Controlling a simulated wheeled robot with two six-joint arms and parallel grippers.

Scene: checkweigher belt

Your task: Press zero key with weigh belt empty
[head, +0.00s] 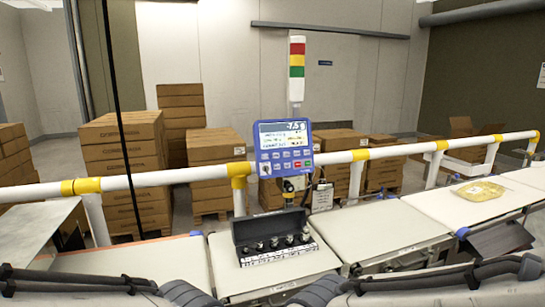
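The blue indicator (283,147) stands on a post behind the belts. Below the screen are rows of keys (283,160), with a green and a red one at the right; I cannot tell which is zero. An open dark case (272,224) with several small weights sits on the pale belt section (222,262) in front of the indicator, so that section is not bare. Dark parts of my arms cross the bottom edge; neither gripper's fingertips show.
A white rail (190,174) with yellow joints runs behind the belts. A red-yellow-green light tower (297,67) rises behind the indicator. A yellowish pack (480,190) lies on the right belt. Another belt section (380,229) between them is bare. Stacked cartons (124,150) stand beyond.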

